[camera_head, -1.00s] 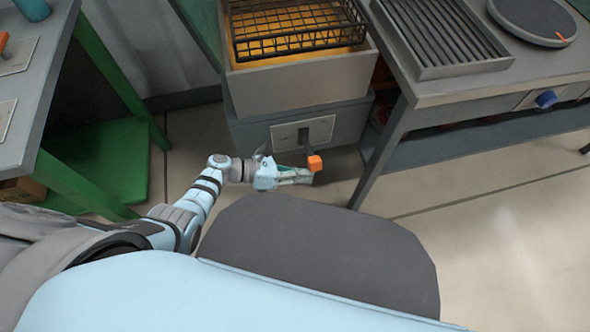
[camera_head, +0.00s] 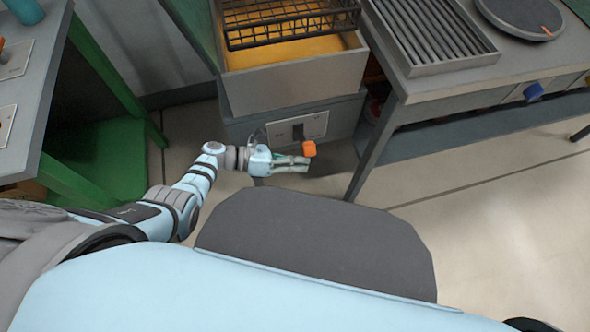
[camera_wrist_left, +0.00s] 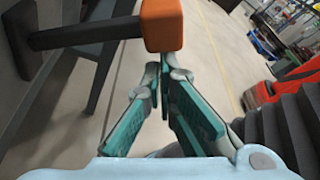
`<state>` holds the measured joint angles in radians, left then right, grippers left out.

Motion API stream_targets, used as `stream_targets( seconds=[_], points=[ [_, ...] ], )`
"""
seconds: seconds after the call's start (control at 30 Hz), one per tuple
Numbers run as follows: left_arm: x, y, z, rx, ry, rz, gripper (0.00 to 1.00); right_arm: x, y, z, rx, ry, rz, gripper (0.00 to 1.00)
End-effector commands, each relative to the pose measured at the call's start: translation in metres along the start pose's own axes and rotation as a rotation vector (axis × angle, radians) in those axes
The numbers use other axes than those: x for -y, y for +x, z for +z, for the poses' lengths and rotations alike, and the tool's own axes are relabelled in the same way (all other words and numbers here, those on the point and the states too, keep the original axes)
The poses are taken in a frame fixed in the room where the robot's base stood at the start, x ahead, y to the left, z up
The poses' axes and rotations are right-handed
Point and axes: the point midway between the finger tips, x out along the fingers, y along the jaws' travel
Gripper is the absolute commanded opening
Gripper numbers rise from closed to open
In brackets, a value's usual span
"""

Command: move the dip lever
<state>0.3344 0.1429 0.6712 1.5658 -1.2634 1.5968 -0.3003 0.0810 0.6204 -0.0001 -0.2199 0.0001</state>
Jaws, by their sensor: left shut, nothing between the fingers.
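The dip lever shows as an orange knob (camera_head: 309,148) on a dark arm below the fryer tank, in front of its light switch plate (camera_head: 315,124). In the left wrist view the orange knob (camera_wrist_left: 162,25) fills the top middle, and its dark rod (camera_wrist_left: 85,33) runs left to a grey panel. My left gripper (camera_head: 306,164) is shut and empty, its fingers just under the knob. In the wrist view its fingertips (camera_wrist_left: 163,72) meet close below the knob; I cannot tell whether they touch it. My right gripper is not in view.
A black wire basket (camera_head: 285,38) hangs over yellow oil (camera_head: 290,52) in the tank (camera_head: 295,85). A grey counter (camera_head: 450,85) with a leg stands to the right of the lever. A green-framed bench (camera_head: 110,65) stands at left. Floor between is clear.

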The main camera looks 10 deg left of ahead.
Motion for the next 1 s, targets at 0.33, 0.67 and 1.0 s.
stream_targets(
  seconds=[0.33,0.67,1.0],
  points=[
    [-0.004,0.019,-0.041,0.0,0.0,-0.003,0.0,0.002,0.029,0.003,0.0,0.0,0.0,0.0],
    [-0.004,-0.074,-0.033,-0.003,0.001,-0.002,0.0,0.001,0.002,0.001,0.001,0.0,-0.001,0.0],
    [-0.004,-0.083,-0.034,-0.003,0.001,-0.004,0.0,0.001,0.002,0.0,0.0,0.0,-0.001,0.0]
  ],
)
